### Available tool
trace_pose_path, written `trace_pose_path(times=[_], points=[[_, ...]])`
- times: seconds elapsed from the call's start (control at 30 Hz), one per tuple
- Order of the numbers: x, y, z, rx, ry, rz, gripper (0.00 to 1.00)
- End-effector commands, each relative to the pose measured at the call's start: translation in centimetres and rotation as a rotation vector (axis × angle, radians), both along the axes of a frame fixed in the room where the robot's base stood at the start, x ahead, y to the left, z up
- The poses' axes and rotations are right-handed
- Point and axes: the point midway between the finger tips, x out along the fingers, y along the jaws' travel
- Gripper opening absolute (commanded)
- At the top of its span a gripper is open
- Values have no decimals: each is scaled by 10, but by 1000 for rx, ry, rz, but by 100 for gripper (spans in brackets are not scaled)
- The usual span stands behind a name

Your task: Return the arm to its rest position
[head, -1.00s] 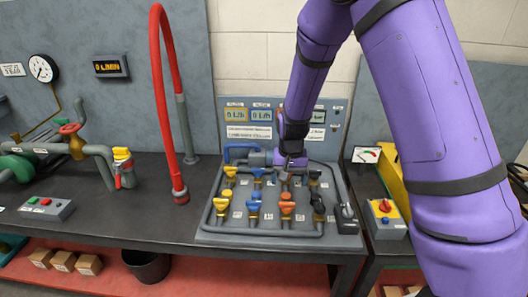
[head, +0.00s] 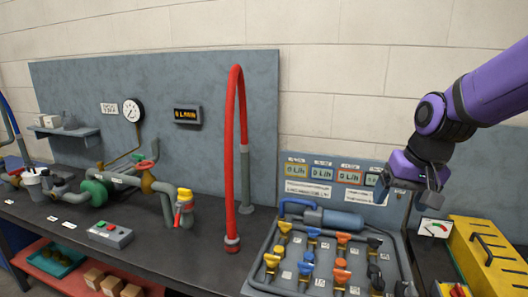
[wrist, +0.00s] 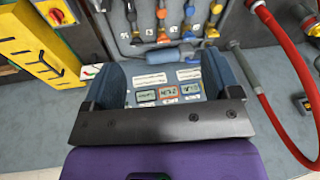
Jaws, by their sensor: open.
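My purple arm (head: 495,85) reaches in from the right in the head view. My gripper (head: 397,192) hangs in the air near the right end of the valve panel's display board (head: 325,188). In the wrist view my gripper (wrist: 163,78) shows its two blue-grey fingers wide apart with nothing between them. The display board with several readouts shows beyond the fingers there.
Below is a valve panel (head: 247,290) with yellow, blue, orange and black handles. A tall red hose (head: 230,150) arches to its left. The wall above is clear.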

Motion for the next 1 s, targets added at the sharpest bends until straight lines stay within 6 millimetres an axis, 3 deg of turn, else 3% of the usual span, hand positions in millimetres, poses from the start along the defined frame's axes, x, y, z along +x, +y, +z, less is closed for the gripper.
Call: trace_pose_path(times=[0.1, 0.3, 0.6, 0.8, 1.0], points=[[-28, -7, 23, -10, -46, 21, 83], [-76, -16, 51, -44, -116, 59, 83], [-143, -26, 71, -116, -204, 98, 83], [-164, -28, 74, -146, -230, 107, 83], [-168, -29, 74, -151, -233, 110, 83]])
